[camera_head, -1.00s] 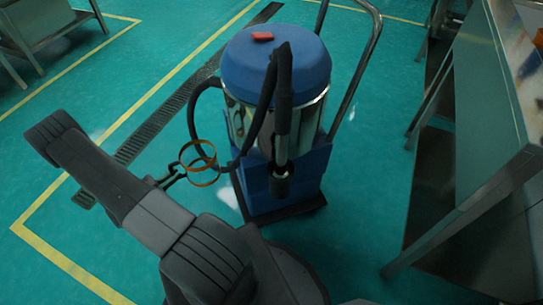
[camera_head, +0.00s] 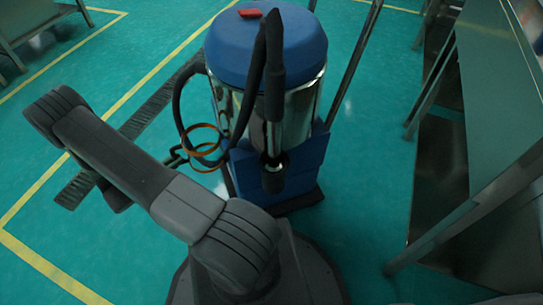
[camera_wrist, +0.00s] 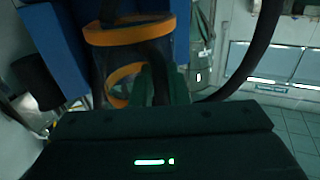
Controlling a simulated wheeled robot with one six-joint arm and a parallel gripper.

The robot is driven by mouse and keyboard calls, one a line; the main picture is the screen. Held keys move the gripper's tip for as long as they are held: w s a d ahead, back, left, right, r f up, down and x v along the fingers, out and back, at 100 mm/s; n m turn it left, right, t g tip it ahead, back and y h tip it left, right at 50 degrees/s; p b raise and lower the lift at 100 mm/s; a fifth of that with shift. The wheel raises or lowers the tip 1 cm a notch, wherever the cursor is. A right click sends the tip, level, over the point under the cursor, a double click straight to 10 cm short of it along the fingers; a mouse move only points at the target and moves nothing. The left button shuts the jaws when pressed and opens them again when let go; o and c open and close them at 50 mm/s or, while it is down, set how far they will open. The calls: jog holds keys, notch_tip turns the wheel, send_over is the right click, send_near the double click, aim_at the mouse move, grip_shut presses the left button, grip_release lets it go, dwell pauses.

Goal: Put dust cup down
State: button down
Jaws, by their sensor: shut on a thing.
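The dust cup (camera_head: 205,146) is a clear cylinder with an orange ring at each end. In the head view it is in front of the left side of a blue and steel vacuum machine (camera_head: 266,50). In the wrist view the cup (camera_wrist: 128,34) is close, upper centre, beside a blue panel (camera_wrist: 53,48). My gripper (camera_head: 180,155) is shut on the cup, holding it above the floor from the left. Its dark green fingers also show in the wrist view (camera_wrist: 165,85), partly covering the lower ring. Whether the cup touches the machine cannot be told.
A black hose (camera_head: 188,135) loops down the machine's left side near the cup. A black upright pipe (camera_head: 272,110) stands at its front. A steel table (camera_head: 480,205) is at the right.

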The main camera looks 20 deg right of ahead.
aim_at(201, 171)
jog(key=shift+w+d+f+b, duration=0.3)
jog(key=shift+d+f+b, duration=0.55)
jog(key=shift+d, duration=2.1)
jog(key=shift+w+d+f+b, duration=0.35)
jog(key=shift+d+b, duration=1.05)
jog(key=shift+d, duration=1.6)
jog(key=shift+w+d+f+b, duration=0.45)
jog(key=shift+d+b, duration=0.65)
jog(key=shift+d, duration=1.85)
jog(key=shift+s+f, duration=0.15)
jog(key=shift+f, duration=0.05)
jog(key=c, duration=1.4)
grip_release()
jog(key=shift+r, duration=0.15)
jog(key=p+v, duration=0.4)
jog(key=v, duration=0.8)
